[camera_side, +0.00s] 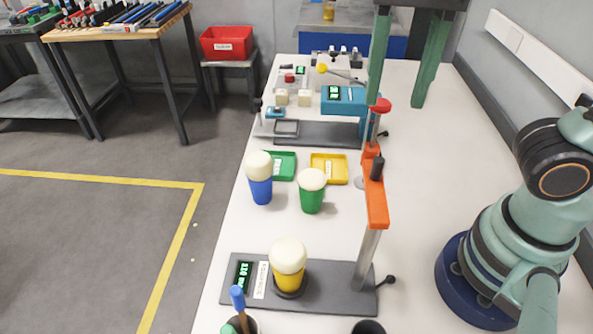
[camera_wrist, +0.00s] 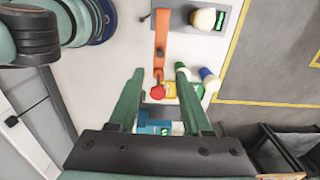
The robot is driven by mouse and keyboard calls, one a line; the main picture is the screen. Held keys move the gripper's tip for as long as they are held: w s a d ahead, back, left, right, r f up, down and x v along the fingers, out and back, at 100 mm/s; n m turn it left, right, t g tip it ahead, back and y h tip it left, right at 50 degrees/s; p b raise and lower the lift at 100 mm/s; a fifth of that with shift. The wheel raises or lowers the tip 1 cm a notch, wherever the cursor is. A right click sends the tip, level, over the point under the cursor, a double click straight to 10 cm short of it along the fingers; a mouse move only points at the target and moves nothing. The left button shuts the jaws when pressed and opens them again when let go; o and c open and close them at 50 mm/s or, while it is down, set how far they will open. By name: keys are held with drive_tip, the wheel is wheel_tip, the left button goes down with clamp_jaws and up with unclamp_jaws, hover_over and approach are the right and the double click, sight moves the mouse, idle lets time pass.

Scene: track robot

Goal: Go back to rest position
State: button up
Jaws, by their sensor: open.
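My gripper (camera_side: 396,101) hangs at the top of the side view, its two green fingers wide apart and nothing between them. It is raised above the far part of the white table (camera_side: 420,220). In the wrist view the fingers of my gripper (camera_wrist: 160,72) are also spread and empty. The orange arm of a stand (camera_side: 376,205) with a red knob (camera_side: 381,105) rises nearest to the fingers in the side view. In the wrist view the red knob (camera_wrist: 158,92) shows between the fingers, farther below.
A yellow cup (camera_side: 288,264) stands on the dark stand base (camera_side: 330,290). A blue cup (camera_side: 261,190) and a green cup (camera_side: 311,200) stand behind it. Green (camera_side: 284,166) and yellow (camera_side: 340,167) trays and a blue device (camera_side: 343,103) lie beyond. The table's right side is clearer.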

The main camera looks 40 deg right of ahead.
drive_tip(key=shift+r, duration=0.5)
drive_tip(key=w+d+f+n+t, duration=0.2)
drive_tip(key=w+d+f+n, duration=0.2)
drive_tip(key=d, duration=0.3)
drive_tip(key=w+d+f+n+t, duration=0.3)
drive_tip(key=w+d+f+n, duration=0.2)
drive_tip(key=d, duration=0.1)
drive_tip(key=shift+d+t, duration=0.3)
drive_tip(key=shift+d, duration=0.1)
